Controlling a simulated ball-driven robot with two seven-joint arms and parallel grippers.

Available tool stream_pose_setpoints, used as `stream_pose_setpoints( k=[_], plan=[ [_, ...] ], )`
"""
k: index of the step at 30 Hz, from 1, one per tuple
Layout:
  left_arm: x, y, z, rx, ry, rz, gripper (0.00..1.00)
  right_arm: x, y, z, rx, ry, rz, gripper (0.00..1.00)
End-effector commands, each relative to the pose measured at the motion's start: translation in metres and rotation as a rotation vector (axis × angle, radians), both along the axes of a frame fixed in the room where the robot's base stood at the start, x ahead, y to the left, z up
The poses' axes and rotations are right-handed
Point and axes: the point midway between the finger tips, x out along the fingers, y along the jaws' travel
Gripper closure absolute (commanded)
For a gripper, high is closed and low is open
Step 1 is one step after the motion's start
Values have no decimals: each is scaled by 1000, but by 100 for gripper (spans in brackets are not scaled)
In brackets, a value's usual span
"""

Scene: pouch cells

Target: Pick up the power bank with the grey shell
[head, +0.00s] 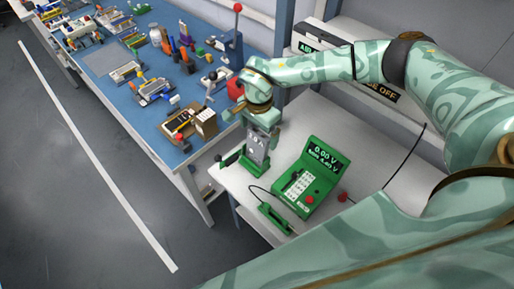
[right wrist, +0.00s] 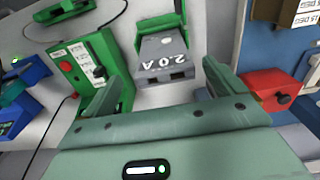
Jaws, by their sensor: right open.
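The grey power bank (head: 258,149) stands in or against a green fixture (head: 251,171) on the white table; exactly how it is seated is hidden. In the right wrist view, the power bank (right wrist: 163,58) shows its end with two ports and the print "2.0 A". My right gripper (head: 262,131) is right over it from above. In the right wrist view, my right gripper (right wrist: 160,75) is open, with one finger on each side of the power bank's near end and gaps visible. My left gripper is not in view.
A green tester (head: 310,178) with a display reading 0.00 V stands to the right, with a black cable. A red box (head: 235,89) is close behind the gripper. A blue bench (head: 120,45) to the left holds tools and a cardboard box (head: 205,123).

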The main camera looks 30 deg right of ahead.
Motion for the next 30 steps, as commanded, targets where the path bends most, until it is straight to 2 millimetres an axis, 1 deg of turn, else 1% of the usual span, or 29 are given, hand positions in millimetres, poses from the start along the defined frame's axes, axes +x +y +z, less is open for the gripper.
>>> stream_pose_setpoints(
  k=[4,9,12,15,20,21,23,24,26,30],
  plan=[
    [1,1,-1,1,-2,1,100,0,1,-12,0,1,0,5],
    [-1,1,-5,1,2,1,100,4,2,-41,0,3,-2,5],
    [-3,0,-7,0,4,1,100,4,2,-53,0,2,-1,5],
    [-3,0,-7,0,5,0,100,4,2,-57,0,0,0,5],
    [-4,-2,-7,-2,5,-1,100,4,2,-56,0,0,0,5],
    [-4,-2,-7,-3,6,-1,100,4,2,-56,0,0,0,11],
    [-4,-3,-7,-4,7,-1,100,4,2,-56,0,0,0,28],
    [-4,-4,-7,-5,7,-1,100,4,2,-56,0,0,0,39],
    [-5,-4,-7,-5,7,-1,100,4,2,-56,0,0,0,55],
    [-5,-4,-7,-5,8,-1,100,5,2,-56,0,-1,0,55]
  ],
)
